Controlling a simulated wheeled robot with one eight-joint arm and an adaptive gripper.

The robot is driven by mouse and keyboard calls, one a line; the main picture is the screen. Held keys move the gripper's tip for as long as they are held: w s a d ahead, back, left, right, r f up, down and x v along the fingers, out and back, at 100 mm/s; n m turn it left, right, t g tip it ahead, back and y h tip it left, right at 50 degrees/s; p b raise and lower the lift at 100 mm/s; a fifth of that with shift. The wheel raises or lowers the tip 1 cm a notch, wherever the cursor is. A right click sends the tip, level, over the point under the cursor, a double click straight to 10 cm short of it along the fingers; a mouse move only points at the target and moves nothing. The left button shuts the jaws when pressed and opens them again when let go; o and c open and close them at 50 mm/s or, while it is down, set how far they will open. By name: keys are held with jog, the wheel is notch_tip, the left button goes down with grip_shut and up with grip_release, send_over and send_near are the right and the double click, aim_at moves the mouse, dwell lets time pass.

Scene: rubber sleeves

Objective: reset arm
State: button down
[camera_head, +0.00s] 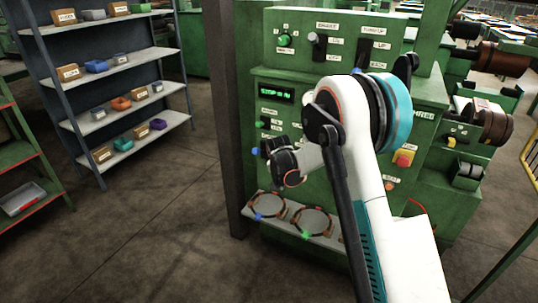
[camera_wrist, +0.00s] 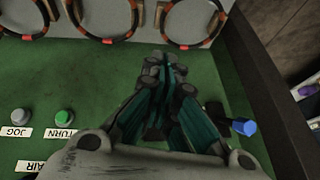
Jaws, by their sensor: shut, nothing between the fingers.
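My gripper (camera_wrist: 170,65) is shut and empty in the wrist view, its fingers together in front of the green machine panel (camera_wrist: 95,75). In the head view my white and teal arm reaches in from the lower right, and its dark end sits before the green machine (camera_head: 340,80). The exact fingertips are hard to make out there. A tray (camera_head: 290,229) at the machine's front bears dark rings with orange marks, such as this ring (camera_head: 313,208). Several rings show at the top of the wrist view, apart from the fingers.
The panel carries a lit display (camera_head: 276,92), switches and buttons, including a green button (camera_wrist: 64,117) and a blue-tipped knob (camera_wrist: 243,127) close to my gripper. A dark post (camera_head: 225,120) stands left of the machine. A shelf rack (camera_head: 125,56) with boxes is farther left. Floor between is clear.

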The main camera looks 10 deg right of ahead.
jog(key=s+d+r+n+t+y, duration=0.15)
jog(key=s+r+n, duration=0.25)
jog(key=s+r, duration=1.7)
jog(key=s+r+n, duration=0.1)
jog(key=s+n, duration=0.1)
jog(key=s, duration=0.9)
jog(key=s+r+n+t, duration=0.1)
jog(key=s+r+n, duration=0.1)
jog(key=s, duration=0.9)
jog(key=shift+s, duration=0.15)
jog(key=shift+d, duration=0.1)
